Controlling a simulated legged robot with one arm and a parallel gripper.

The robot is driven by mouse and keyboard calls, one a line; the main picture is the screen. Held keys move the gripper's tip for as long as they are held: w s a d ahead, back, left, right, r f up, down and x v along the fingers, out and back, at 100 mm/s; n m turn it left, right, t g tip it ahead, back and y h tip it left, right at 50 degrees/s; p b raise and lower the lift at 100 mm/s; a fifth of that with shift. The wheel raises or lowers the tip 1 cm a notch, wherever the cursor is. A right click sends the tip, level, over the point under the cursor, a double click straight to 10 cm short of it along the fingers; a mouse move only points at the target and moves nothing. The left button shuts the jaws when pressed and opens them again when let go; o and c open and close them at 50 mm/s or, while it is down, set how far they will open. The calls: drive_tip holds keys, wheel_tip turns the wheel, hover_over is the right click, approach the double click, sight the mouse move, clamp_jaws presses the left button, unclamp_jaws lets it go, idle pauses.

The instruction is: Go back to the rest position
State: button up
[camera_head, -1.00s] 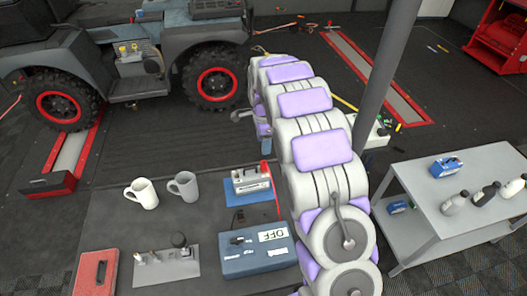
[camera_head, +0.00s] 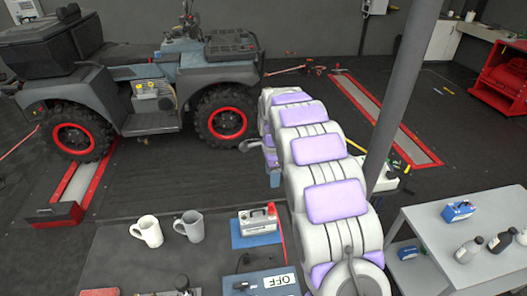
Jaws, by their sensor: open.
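A white segmented body with purple pads (camera_head: 336,201) runs from the bottom right of centre up and away to the middle of the picture. Its near end has a grey lever. At its far end, a small grey piece juts out to the left and a purple-grey part hangs below. I cannot make out gripper fingers there, and no held thing shows.
A dark table holds a white mug (camera_head: 147,232), a grey mug (camera_head: 189,226) and a red-and-white device on a blue base. A grey pole (camera_head: 408,90) stands behind. A grey cart (camera_head: 420,222) with bottles is at right. A quad vehicle (camera_head: 150,85) stands at back left.

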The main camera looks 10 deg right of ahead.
drive_tip(key=s+r+n, duration=0.4)
drive_tip(key=s+r, duration=0.1)
drive_tip(key=s, duration=0.5)
drive_tip(key=s+r+n, duration=0.3)
drive_tip(key=s+r, duration=0.1)
drive_tip(key=s, duration=0.6)
drive_tip(key=s+f+n+g, duration=0.1)
drive_tip(key=s+n, duration=0.9)
drive_tip(key=s, duration=1.6)
drive_tip(key=shift+s+g, duration=0.15)
drive_tip(key=shift+g, duration=0.25)
